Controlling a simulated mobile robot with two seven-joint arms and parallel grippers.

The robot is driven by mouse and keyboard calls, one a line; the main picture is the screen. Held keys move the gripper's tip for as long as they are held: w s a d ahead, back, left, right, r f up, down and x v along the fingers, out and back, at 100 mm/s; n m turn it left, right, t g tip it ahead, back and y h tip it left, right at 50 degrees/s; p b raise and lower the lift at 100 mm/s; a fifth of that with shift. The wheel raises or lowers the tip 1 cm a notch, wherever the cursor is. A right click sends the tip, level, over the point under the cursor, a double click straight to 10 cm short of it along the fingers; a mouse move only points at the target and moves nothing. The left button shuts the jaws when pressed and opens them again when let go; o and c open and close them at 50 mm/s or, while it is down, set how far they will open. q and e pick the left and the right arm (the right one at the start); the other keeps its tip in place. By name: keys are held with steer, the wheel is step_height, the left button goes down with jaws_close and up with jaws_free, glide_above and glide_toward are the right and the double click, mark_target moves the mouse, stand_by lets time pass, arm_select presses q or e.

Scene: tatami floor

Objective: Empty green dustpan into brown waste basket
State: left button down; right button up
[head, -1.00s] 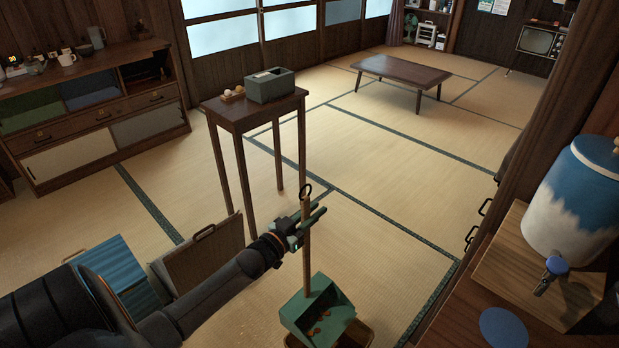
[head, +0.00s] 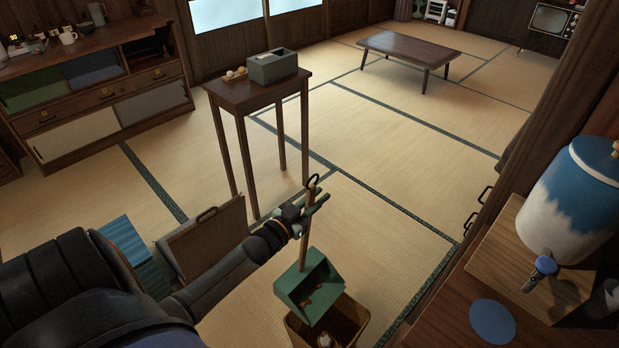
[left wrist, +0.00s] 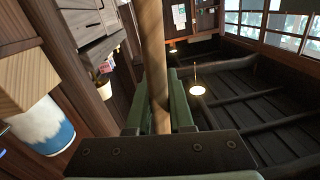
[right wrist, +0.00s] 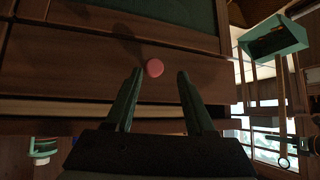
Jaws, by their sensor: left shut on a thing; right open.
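The green dustpan (head: 308,287) hangs from its long wooden handle, with several small brown bits in its pan. My left gripper (head: 308,212) is shut on the handle near its top ring; the handle (left wrist: 153,60) also runs between the fingers in the left wrist view. The right wrist view also shows the dustpan (right wrist: 273,40) at the upper right. My right gripper (right wrist: 158,102) is open and empty, facing a wooden front with a pink round thing.
A tall wooden stand (head: 257,95) with a grey box is beyond my left arm. A counter with a blue-and-white water jar (head: 572,195) is at right. Open tatami lies beyond the basket.

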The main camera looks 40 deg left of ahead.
arm_select(q)
steer(key=d+m, duration=0.2)
steer(key=d, duration=0.6)
steer(key=shift+d+f+b, duration=0.15)
steer(key=shift+d+b, duration=0.1)
steer(key=shift+b, duration=0.15)
arm_select(e)
steer(key=shift+f, duration=0.4)
